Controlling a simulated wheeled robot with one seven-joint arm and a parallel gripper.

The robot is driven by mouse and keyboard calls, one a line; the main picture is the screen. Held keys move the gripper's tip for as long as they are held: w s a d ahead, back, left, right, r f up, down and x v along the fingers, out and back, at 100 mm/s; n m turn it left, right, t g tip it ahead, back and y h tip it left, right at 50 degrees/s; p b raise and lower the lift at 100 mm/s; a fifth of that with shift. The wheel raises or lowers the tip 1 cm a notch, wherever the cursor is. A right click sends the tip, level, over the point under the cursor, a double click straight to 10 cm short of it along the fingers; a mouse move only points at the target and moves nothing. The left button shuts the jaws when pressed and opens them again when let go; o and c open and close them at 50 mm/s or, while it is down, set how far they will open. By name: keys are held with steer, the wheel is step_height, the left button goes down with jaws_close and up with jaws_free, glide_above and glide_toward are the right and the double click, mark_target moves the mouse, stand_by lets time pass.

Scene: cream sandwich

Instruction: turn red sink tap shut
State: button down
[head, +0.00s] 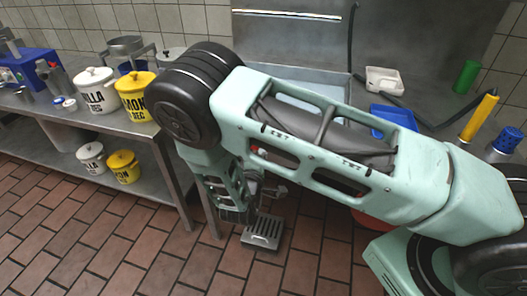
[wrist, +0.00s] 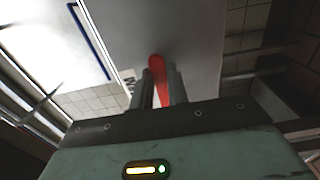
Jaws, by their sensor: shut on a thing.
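The red sink tap lever (wrist: 157,66) stands between the two grey fingers of my gripper (wrist: 160,90) in the wrist view. The fingers are shut on it, and its rounded red end sticks out past them. In the head view my own arm covers the middle of the picture and hides the tap and my fingertips. The steel sink (head: 300,50) shows behind my arm there.
A steel table (head: 55,105) at the left holds a white pot (head: 97,92) and a yellow pot (head: 136,98). A blue tray (head: 393,116), a white tub (head: 384,80) and a green cylinder (head: 466,76) are at the right. A metal floor grate (head: 263,232) lies below my arm.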

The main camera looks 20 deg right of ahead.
stand_by(0.4)
steer(key=c, duration=1.4)
jaws_free()
steer(key=shift+o, duration=0.2)
steer(key=shift+a, duration=0.1)
steer(key=b+v, duration=0.2)
steer(key=v, duration=1.5)
steer(key=shift+s, duration=0.2)
steer(key=shift+a, duration=0.1)
